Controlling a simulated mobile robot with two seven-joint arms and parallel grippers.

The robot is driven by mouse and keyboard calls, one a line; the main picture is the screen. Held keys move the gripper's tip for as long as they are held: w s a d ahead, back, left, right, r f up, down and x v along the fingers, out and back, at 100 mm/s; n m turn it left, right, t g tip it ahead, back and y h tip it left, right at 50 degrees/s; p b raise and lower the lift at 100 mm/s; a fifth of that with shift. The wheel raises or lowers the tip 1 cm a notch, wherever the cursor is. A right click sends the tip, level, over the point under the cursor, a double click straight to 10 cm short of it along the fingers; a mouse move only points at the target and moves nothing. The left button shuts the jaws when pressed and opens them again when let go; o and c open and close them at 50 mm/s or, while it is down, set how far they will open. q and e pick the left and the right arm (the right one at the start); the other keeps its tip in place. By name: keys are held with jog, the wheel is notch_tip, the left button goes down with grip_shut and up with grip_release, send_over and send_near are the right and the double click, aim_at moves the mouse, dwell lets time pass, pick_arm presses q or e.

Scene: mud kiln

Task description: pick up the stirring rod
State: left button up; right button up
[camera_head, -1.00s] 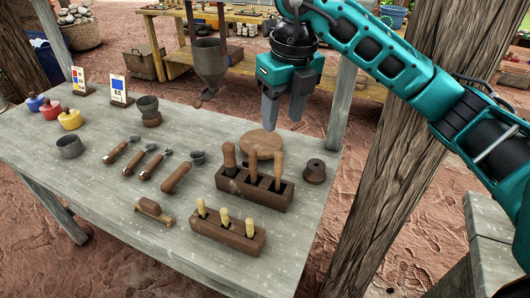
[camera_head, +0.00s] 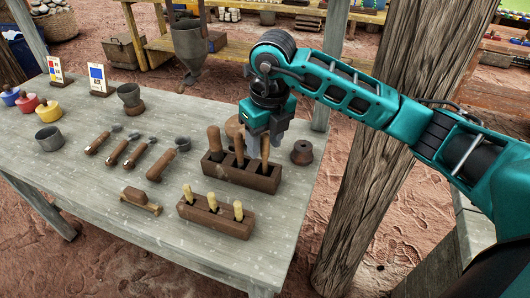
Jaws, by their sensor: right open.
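Several wooden-handled tools stand upright in two dark wooden holder blocks. The larger block (camera_head: 240,178) holds three tall tools: a left one (camera_head: 214,142), a middle one (camera_head: 239,148) and a right one (camera_head: 264,149). The stirring rod may be one of these; I cannot tell which. My right gripper (camera_head: 266,146) is open, pointing down above the larger block, close to the middle and right tools. I cannot tell whether it touches them. My left gripper is not in view.
The smaller block (camera_head: 216,217) with pale-handled tools stands in front. A round wooden disc (camera_head: 233,126) is partly hidden behind the tools.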

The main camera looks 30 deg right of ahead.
jog(key=shift+f, duration=0.25)
jog(key=shift+c, duration=0.5)
grip_shut()
